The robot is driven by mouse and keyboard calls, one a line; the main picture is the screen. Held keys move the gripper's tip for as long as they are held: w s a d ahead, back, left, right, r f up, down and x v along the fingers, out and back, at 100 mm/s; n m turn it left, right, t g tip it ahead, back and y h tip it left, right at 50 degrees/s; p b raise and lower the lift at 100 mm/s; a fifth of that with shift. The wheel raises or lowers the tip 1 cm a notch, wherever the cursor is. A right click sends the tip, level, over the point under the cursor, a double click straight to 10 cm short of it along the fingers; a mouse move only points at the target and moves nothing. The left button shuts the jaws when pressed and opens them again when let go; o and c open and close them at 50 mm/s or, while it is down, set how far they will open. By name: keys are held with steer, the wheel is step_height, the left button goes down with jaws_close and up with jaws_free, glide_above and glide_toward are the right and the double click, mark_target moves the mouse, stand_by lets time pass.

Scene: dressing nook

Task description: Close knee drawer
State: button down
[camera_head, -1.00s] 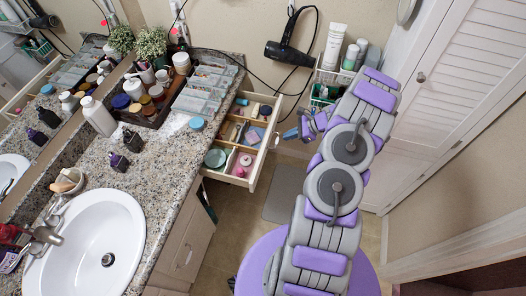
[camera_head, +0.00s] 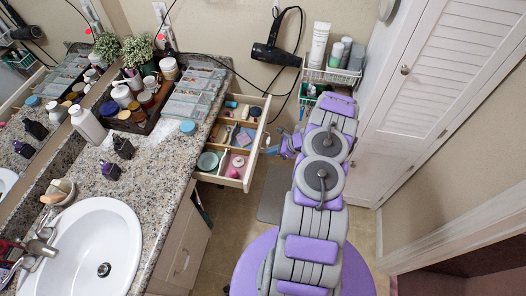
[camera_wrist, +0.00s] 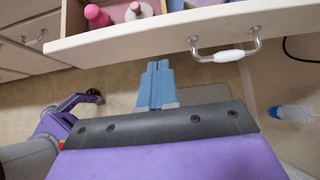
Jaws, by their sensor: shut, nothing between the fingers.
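The knee drawer (camera_head: 259,146) is pulled out from under the granite counter, its compartments filled with small items. In the wrist view its pale front panel (camera_wrist: 130,40) crosses the top, with a metal and white handle (camera_wrist: 227,56) right of centre. My gripper (camera_wrist: 158,66) has blue fingers, pressed together and empty. The fingertips lie just below the panel's lower edge in that picture, left of the handle; I cannot tell whether they touch it. In the head view my gripper (camera_head: 287,146) is just right of the drawer front.
The counter (camera_head: 155,165) holds a sink (camera_head: 92,245), bottles and clear organizer trays (camera_head: 196,92). A hair dryer (camera_head: 276,54) hangs on the back wall beside a wire basket (camera_head: 330,75). Louvred doors (camera_head: 445,70) stand at right.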

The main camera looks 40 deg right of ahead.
steer(key=w, duration=0.1)
steer(key=w+a, duration=0.2)
steer(key=shift+w+a+f+b, duration=0.15)
steer(key=shift+w+f+b, duration=0.1)
steer(key=shift+f+b, duration=0.1)
steer(key=shift+a+r, duration=0.1)
steer(key=shift+a, duration=0.1)
